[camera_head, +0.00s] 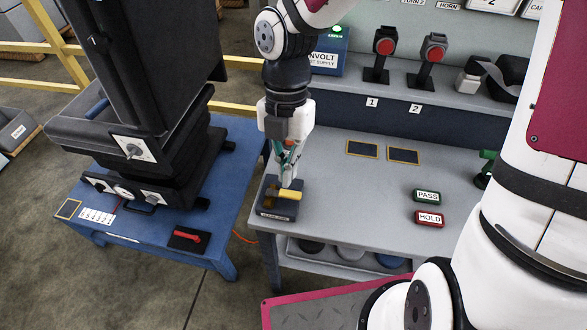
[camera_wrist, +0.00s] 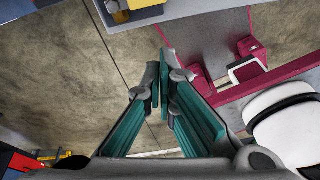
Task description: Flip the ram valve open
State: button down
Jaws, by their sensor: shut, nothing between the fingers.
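A dark box with a yellow lever (camera_head: 285,194) sits at the front left corner of the grey bench. It looks like the ram valve, but its label is too small to read. The lever lies across the top of the box. My gripper (camera_head: 289,181) points down at the lever, its fingertips close above or beside it; I cannot tell whether they touch. In the wrist view, my gripper (camera_wrist: 164,76) has its green-padded fingers closed and empty. The yellow part (camera_wrist: 122,15) and grey box show at the top edge there, apart from the fingertips in the picture.
A blue table (camera_head: 222,258) on the left bears a dark seat-like unit (camera_head: 165,130) and a red handle (camera_head: 188,237). The grey bench (camera_head: 345,195) has clear room right of the box, with PASS (camera_head: 427,196) and HOLD (camera_head: 429,218) blocks further right. Two red-button posts stand behind.

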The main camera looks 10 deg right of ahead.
aim_at(283, 194)
jog(key=shift+s+a+f+n+y, duration=0.2)
jog(key=shift+f+n, duration=0.1)
jog(key=shift+n, duration=0.25)
jog(key=shift+s+a+f+n+y, duration=0.1)
jog(key=shift+a+f+n+y, duration=0.15)
jog(key=shift+n, duration=0.3)
jog(key=shift+d+f, duration=0.1)
jog(key=f+b, duration=0.2)
jog(key=f, duration=0.7)
jog(key=shift+s+f, duration=0.2)
jog(key=shift+w+d, duration=0.15)
jog(key=shift+w, duration=0.35)
